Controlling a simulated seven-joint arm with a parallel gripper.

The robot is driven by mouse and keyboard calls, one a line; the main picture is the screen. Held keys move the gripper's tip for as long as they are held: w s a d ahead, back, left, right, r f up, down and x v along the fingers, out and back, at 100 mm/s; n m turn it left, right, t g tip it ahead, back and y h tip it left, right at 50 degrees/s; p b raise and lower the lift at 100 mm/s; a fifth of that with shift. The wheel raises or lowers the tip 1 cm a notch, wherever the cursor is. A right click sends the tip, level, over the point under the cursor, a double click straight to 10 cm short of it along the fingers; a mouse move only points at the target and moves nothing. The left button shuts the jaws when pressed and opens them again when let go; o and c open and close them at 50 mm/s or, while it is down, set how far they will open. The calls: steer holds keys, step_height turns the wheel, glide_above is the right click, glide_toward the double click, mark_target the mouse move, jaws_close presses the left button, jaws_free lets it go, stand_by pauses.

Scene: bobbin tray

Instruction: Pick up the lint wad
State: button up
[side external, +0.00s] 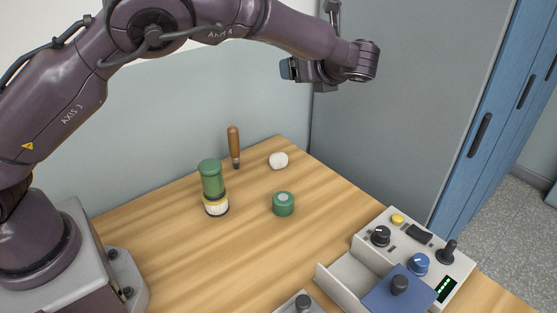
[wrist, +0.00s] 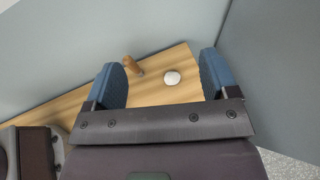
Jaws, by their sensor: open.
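The lint wad (side external: 278,160) is a small, rounded white lump lying on the wooden table near its back corner. In the wrist view the white lint wad (wrist: 172,77) shows between the two blue finger pads, well beyond them. My gripper (wrist: 163,82) is open and empty. In the side view my gripper (side external: 290,69) is high above the table, near the grey back panel, and its fingers are partly hidden by the wrist. Nothing covers the lint wad in either view.
A wooden-handled tool (side external: 234,147) stands left of the wad. A green-handled brush (side external: 212,187) and a green round container (side external: 283,204) are nearer. A control box (side external: 447,262) and a blue-lidded tray (side external: 387,295) are at front right. Grey walls bound the table behind.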

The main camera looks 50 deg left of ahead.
steer(key=d+n+g, duration=0.1)
steer(key=d, duration=0.1)
glide_toward(281, 158)
steer(key=shift+s+v, duration=0.2)
steer(key=shift+v, duration=0.95)
steer(key=shift+a+f, duration=0.25)
steer(key=shift+a, duration=0.1)
steer(key=x, duration=1.2)
steer(key=shift+w+r, duration=0.1)
steer(key=shift+w, duration=0.1)
steer(key=c, duration=0.9)
